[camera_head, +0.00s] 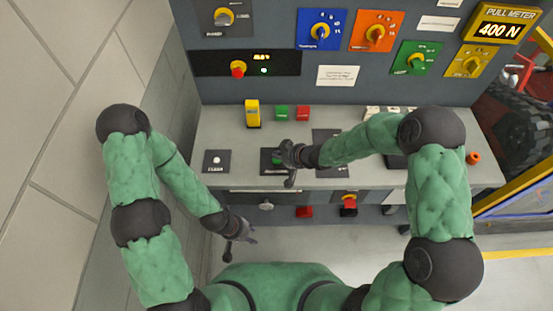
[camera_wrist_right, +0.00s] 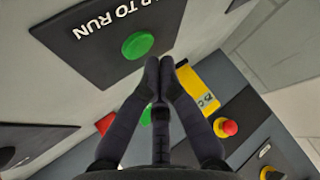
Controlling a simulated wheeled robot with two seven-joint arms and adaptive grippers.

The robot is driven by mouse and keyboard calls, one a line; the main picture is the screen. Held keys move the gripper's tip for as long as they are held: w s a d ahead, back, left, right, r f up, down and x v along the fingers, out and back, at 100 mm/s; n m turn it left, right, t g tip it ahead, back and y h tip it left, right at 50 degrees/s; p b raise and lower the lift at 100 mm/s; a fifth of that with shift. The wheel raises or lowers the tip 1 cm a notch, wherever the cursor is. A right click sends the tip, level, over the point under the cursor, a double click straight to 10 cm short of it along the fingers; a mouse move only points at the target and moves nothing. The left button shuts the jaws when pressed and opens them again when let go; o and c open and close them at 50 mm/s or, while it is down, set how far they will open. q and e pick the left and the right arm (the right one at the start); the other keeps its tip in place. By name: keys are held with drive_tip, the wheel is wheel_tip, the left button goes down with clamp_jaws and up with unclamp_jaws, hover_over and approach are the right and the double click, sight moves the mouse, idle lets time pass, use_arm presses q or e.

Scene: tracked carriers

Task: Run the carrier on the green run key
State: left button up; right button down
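The green run key (camera_wrist_right: 138,45) is a round button on a black plate (camera_wrist_right: 95,40) with white lettering ending in "TO RUN". In the head view the key (camera_head: 277,157) is partly hidden by my right gripper (camera_head: 288,158). In the right wrist view my right gripper (camera_wrist_right: 160,62) has its fingertips together, empty, just beside the key's edge. I cannot tell whether they touch. My left gripper (camera_head: 240,242) hangs low in front of the desk, apart from the controls. Its finger opening is too small to tell. The carrier is not clearly identifiable.
Behind stands a panel of knobs and a pull meter (camera_head: 502,22) reading 400 N. Yellow rails stand at right.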

sight(278, 161)
drive_tip(key=shift+r+p, duration=2.55)
drive_tip(key=shift+f, duration=0.1)
